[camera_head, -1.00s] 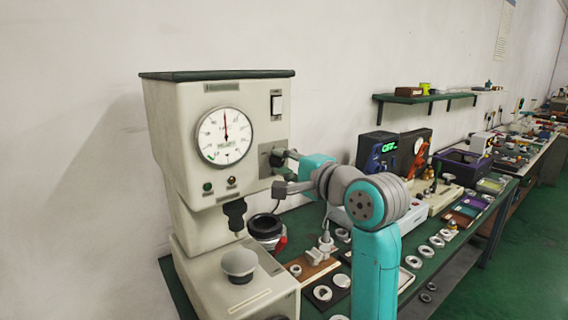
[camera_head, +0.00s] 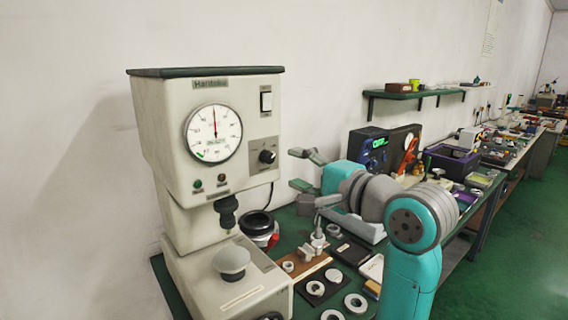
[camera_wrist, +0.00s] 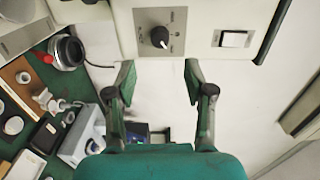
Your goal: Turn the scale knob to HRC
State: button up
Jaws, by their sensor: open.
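The scale knob (camera_head: 267,156) is a black round knob with a light pointer mark. It sits on a grey plate on the front of the cream hardness tester (camera_head: 160,130), right of the dial. In the wrist view the knob (camera_wrist: 159,37) shows at the top centre, beyond my fingertips. The plate's lettering is too small to read. My gripper (camera_head: 300,169) is open and empty, to the right of the knob and apart from it. In the wrist view my gripper (camera_wrist: 158,78) shows its two fingers spread wide, with nothing between them.
A white rocker switch (camera_head: 266,101) is above the knob. The tester's round anvil (camera_head: 231,262) is below. The green bench (camera_head: 290,228) holds several metal rings, a brown board and a black-and-red round item (camera_head: 260,229).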

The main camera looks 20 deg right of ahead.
jog(key=shift+v, duration=2)
jog(key=s+a+f+n+h, duration=0.1)
jog(key=s+f+h, duration=0.1)
jog(key=f, duration=1.2)
jog(key=s+f+h, duration=0.2)
jog(key=s+f, duration=0.1)
jog(key=f, duration=1.1)
jog(key=s+f+n+h, duration=0.1)
jog(key=s+f+n, duration=0.1)
jog(key=s+f, duration=0.5)
jog(key=s+a+f+n+g+h, duration=0.1)
jog(key=s+f+n, duration=0.25)
jog(key=s, duration=0.45)
jog(key=s+a+f+n, duration=0.1)
jog(key=s+f+n, duration=0.1)
jog(key=s+f, duration=0.4)
jog(key=s+a+r+n, duration=0.1)
jog(key=s+n, duration=0.4)
jog(key=s, duration=1.1)
jog(key=shift+a+n+g, duration=0.15)
jog(key=shift+n+g, duration=0.2)
jog(key=shift+g, duration=0.05)
